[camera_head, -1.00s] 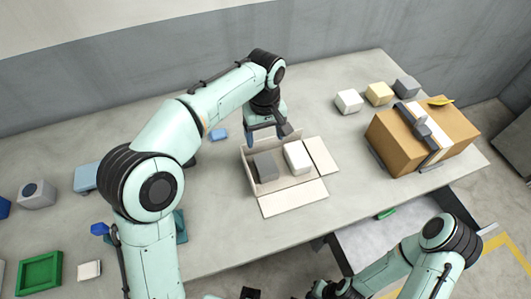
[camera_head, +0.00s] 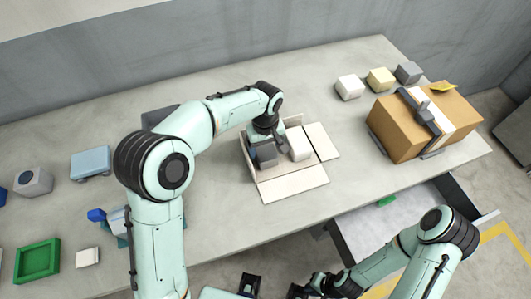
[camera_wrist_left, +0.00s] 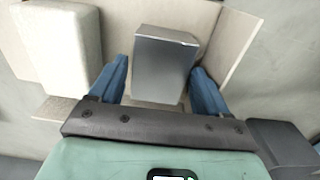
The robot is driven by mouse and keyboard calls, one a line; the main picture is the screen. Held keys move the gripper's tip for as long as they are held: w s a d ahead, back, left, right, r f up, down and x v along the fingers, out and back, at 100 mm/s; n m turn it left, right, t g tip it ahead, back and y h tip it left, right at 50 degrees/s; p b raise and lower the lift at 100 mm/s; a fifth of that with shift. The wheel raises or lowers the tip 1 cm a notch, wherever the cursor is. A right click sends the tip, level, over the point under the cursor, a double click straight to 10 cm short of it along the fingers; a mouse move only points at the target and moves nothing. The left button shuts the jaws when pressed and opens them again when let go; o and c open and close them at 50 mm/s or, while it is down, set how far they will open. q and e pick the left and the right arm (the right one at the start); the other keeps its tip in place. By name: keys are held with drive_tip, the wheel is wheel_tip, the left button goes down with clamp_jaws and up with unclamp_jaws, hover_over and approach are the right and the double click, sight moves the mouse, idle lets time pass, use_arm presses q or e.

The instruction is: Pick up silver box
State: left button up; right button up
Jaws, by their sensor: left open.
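The silver box (camera_head: 266,160) is a grey block at the left inside an open cardboard carton (camera_head: 295,187) on the table. My left gripper (camera_head: 265,148) reaches down into the carton over it. In the left wrist view the silver box (camera_wrist_left: 163,65) lies between the two blue fingers of my left gripper (camera_wrist_left: 160,85). The fingers are open, one on each side, with gaps beside the box. My right gripper (camera_head: 302,288) is low in front of the table, and its fingers are unclear.
A white block (camera_head: 299,146) shares the carton, close to the silver box; it also shows in the wrist view (camera_wrist_left: 60,45). A large taped brown box (camera_head: 385,125) and small blocks (camera_head: 380,79) stand to the right. A green tray (camera_head: 38,259) is at the left.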

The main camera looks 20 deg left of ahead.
use_arm(q)
drive_tip(key=c, duration=0.9)
